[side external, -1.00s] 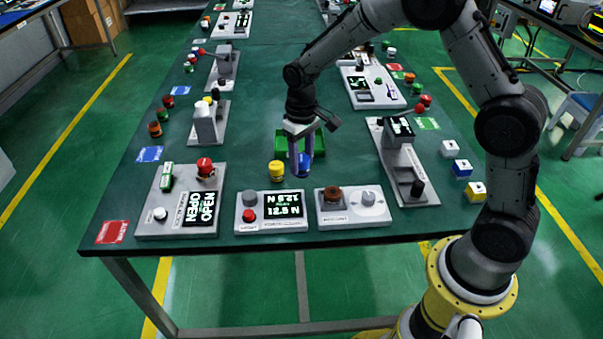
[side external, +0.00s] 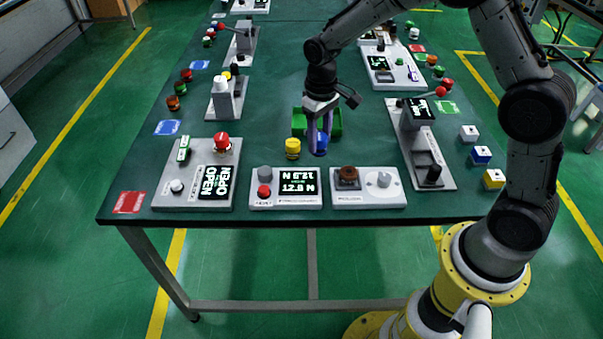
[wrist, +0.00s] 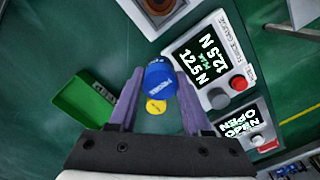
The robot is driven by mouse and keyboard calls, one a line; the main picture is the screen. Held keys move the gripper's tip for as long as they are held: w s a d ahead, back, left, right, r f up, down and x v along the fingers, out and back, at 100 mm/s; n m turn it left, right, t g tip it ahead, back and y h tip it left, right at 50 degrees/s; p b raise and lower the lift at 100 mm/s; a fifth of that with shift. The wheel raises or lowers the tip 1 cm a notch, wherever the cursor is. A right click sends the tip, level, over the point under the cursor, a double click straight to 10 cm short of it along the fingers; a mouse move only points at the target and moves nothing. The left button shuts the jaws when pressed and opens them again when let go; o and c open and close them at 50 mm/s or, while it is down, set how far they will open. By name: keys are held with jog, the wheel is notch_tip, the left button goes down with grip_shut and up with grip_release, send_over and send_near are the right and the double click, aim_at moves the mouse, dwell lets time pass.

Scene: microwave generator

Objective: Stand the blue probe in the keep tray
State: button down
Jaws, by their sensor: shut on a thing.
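My gripper (side external: 318,150) (wrist: 160,74) points down near the front middle of the table, its two purple fingers shut on the blue probe (side external: 321,144). In the wrist view the probe's round blue, lettered top (wrist: 159,82) sits between the fingers. I cannot tell whether its lower end touches the table. The green tray (side external: 298,122) is just behind the gripper in the side view, partly hidden by it. In the wrist view the tray (wrist: 84,103) lies to the left of the fingers and looks empty.
A yellow probe (side external: 293,149) stands close left of the blue one. A grey stand (side external: 421,146) is to the right. The table between the yellow probe and the left-hand devices is clear.

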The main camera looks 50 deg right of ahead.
jog(key=w+d+r, duration=0.2)
jog(key=d+r, duration=0.3)
send_near(305, 124)
jog(key=shift+s+a+f, duration=0.1)
jog(key=shift+s+f, duration=0.2)
jog(key=shift+s, duration=0.4)
jog(key=shift+w+f, duration=0.65)
jog(key=shift+f, duration=1.55)
jog(key=shift+f, duration=0.15)
jog(key=shift+c, duration=1.7)
grip_release()
